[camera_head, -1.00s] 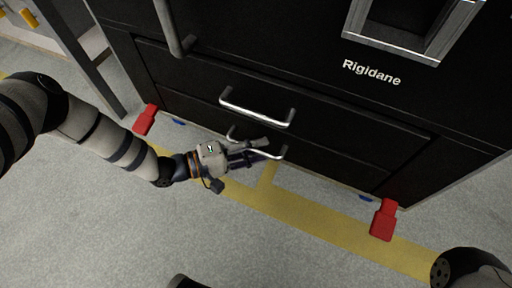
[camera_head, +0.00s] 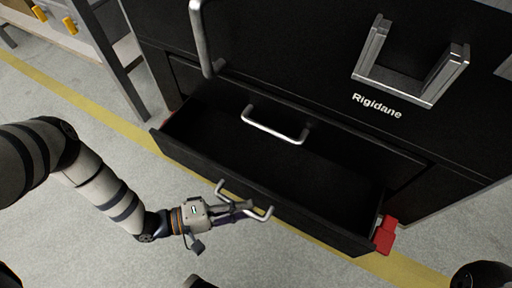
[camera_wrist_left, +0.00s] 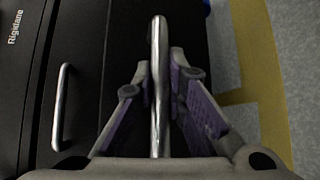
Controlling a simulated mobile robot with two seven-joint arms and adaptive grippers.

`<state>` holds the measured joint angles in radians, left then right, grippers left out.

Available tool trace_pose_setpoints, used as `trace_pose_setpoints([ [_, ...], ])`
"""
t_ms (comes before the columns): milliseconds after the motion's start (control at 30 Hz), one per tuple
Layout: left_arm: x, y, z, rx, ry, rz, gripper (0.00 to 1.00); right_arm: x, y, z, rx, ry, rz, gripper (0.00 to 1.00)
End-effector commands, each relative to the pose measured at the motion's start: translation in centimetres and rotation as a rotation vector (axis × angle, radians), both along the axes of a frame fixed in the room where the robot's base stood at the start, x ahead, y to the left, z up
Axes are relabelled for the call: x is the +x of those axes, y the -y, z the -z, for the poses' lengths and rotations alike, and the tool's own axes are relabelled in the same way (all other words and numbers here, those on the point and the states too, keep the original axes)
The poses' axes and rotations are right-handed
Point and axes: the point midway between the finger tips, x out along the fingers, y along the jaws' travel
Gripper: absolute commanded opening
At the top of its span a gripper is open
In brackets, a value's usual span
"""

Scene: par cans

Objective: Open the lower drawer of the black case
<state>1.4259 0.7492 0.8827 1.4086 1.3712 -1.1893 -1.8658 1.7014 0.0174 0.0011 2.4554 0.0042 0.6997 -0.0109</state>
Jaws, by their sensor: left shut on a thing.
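The black case (camera_head: 300,70) stands at the top of the head view with "Rigidane" lettering on its front. Its lower drawer (camera_head: 180,150) is pulled out, and its inside looks empty and dark. My left gripper (camera_head: 240,208) is shut on the silver handle of the lower drawer (camera_head: 262,214). In the left wrist view the handle bar (camera_wrist_left: 158,100) runs between the two purple-padded fingers. The upper drawer handle (camera_head: 275,127) sits above and shows free in the left wrist view (camera_wrist_left: 61,105). My right gripper is not in view.
A red caster lock (camera_head: 385,235) is at the case's lower right corner, beside the open drawer. A yellow floor stripe (camera_head: 100,103) runs under the case front. A grey frame with yellow parts (camera_head: 68,25) stands at the upper left. The grey floor in front is clear.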

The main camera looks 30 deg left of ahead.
Motion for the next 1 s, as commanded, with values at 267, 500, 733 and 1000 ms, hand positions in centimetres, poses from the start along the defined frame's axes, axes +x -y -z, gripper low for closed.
trace_pose_setpoints([
  [267, -6.6, -0.2, -0.2, -0.006, 0.001, -0.001, 0.0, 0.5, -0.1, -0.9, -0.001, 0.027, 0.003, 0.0],
  [500, -9.4, -0.3, -0.2, -0.006, 0.003, -0.002, 0.0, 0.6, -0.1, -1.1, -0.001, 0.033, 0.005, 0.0],
  [733, -10.0, -0.3, -0.1, -0.007, 0.004, -0.002, 0.0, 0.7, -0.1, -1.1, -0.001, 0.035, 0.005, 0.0],
  [1000, -10.0, -0.3, -0.1, -0.007, 0.004, -0.002, 0.17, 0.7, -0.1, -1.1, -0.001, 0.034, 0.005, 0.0],
])
